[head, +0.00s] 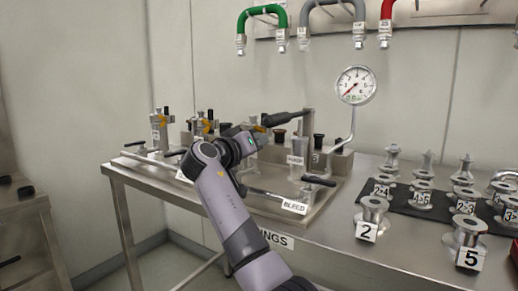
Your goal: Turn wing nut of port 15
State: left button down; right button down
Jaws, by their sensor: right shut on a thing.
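Several upright ports stand along the manifold; one with a yellow-orange part (160,121) stands at the left. My left gripper is not in view.
A pressure gauge (356,85) stands on a bent pipe right of the gripper. A black-handled valve (318,181) is by the BLEED label (294,207). Numbered spools (372,211) stand at the right. Green (262,11) and red (387,12) hoses hang on the wall.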

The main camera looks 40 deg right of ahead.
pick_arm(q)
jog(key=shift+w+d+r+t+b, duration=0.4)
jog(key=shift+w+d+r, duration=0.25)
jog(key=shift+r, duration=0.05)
pick_arm(e)
jog(key=shift+w+a+r+m, duration=0.1)
jog(key=shift+w+a+m, duration=0.1)
jog(key=shift+m, duration=0.7)
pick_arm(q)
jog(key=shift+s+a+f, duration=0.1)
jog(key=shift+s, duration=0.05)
pick_arm(e)
jog(key=c, duration=1.3)
grip_release()
jog(key=shift+o, duration=0.2)
